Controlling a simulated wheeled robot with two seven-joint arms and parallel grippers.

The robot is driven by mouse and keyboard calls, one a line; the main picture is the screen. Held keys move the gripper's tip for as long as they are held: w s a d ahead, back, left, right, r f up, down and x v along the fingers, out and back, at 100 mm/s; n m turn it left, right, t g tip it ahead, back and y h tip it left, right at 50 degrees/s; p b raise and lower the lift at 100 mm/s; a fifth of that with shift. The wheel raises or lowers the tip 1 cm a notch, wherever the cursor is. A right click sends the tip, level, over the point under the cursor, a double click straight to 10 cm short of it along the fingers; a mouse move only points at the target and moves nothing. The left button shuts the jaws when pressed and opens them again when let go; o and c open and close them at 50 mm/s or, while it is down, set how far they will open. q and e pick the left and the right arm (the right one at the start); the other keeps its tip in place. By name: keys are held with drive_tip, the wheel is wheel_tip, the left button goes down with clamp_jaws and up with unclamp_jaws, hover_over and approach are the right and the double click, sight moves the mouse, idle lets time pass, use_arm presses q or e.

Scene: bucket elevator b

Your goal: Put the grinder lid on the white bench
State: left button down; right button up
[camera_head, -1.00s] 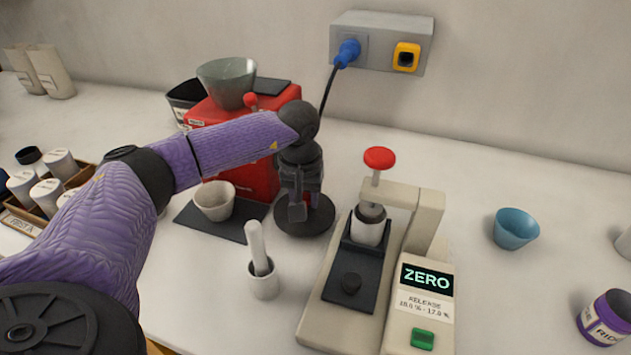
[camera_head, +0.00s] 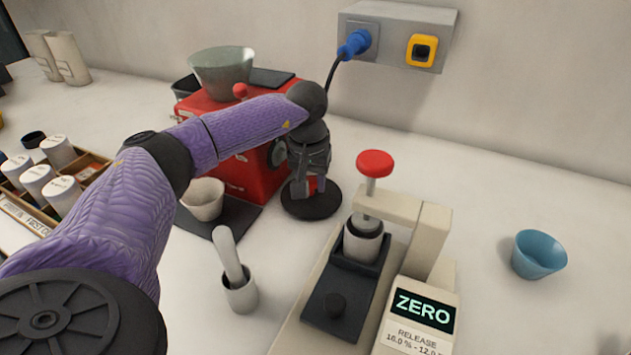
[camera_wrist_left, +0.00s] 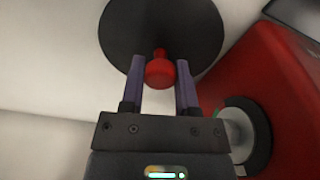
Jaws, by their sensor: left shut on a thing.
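The grinder lid is a dark round disc (camera_head: 312,203) with a red knob (camera_wrist_left: 160,69). It is just right of the red grinder (camera_head: 243,150), over the white bench (camera_head: 480,215). My left gripper (camera_head: 308,189) points down at the lid and is shut on its knob; the fingers show on both sides of the knob in the left wrist view. The disc looks level and close to the bench, but I cannot tell whether it touches. My right gripper is not in view.
A beige press (camera_head: 415,240) stands right of the lid. A mortar with pestle (camera_head: 240,290) is in front, and a white cup (camera_head: 203,199) stands at the grinder. A blue cup (camera_head: 538,254) is at the right, with clear bench around it. A socket box (camera_head: 397,37) is on the wall.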

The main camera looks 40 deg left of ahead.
use_arm(q)
drive_tip(key=shift+w+a, duration=0.1)
drive_tip(key=shift+a, duration=0.05)
drive_tip(key=shift+f, duration=0.15)
drive_tip(key=shift+c, duration=1.8)
unclamp_jaws()
wheel_tip(320, 180, up, 12)
drive_tip(key=s+p, duration=0.1)
drive_tip(key=p, duration=0.2)
drive_tip(key=shift+s+d+p, duration=0.15)
drive_tip(key=shift+d+p, duration=0.15)
drive_tip(key=shift+p, duration=0.1)
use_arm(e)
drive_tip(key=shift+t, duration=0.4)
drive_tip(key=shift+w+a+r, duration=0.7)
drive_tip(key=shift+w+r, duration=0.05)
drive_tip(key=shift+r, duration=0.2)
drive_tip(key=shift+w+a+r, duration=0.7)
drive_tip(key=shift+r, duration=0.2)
